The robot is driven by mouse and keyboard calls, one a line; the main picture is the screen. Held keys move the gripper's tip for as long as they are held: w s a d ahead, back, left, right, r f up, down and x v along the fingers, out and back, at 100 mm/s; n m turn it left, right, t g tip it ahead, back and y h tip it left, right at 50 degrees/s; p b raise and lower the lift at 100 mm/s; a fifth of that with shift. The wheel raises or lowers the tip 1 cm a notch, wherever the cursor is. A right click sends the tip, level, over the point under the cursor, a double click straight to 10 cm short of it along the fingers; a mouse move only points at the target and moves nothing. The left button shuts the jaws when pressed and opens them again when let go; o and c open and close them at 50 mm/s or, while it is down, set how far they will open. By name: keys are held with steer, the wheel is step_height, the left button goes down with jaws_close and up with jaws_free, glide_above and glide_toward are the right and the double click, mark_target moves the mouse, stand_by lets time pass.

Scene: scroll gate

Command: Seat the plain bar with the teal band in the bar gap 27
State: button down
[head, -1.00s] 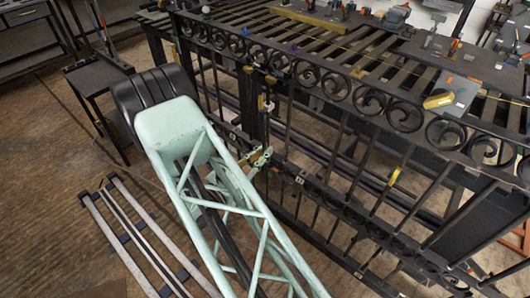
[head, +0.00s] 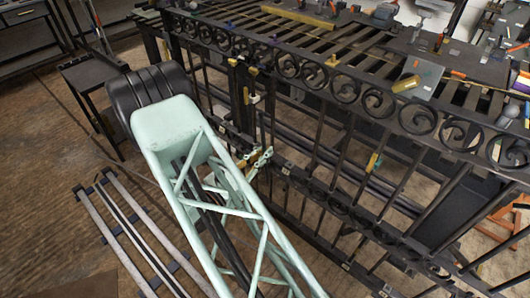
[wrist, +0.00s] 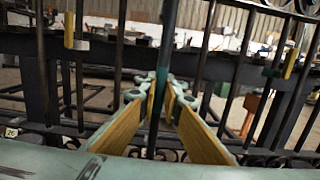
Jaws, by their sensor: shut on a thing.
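My gripper (wrist: 161,95) is shut on an upright dark bar (wrist: 157,125), with its wood-coloured jaw pads on either side of it. The bar runs out of the top of that view and down below the jaws. In the head view my gripper (head: 260,160) is beside the front of the black scroll gate (head: 315,165). A small tag reading 26 (wrist: 12,132) is on the gate's lower rail at left in the wrist view. I cannot read a 27 tag, and I cannot tell whether the bar touches the rails.
A row of scrolls (head: 345,85) lines the gate's top edge. A low rack of long bars (head: 130,235) lies on the floor at left.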

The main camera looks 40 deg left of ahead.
steer(key=shift+w, duration=0.3)
steer(key=w, duration=1.5)
steer(key=shift+a+f, duration=0.3)
steer(key=shift+f, duration=0.1)
stand_by(2.4)
steer(key=shift+w, duration=0.2)
steer(key=shift+s, duration=0.15)
stand_by(0.7)
steer(key=shift+f, duration=0.8)
stand_by(1.5)
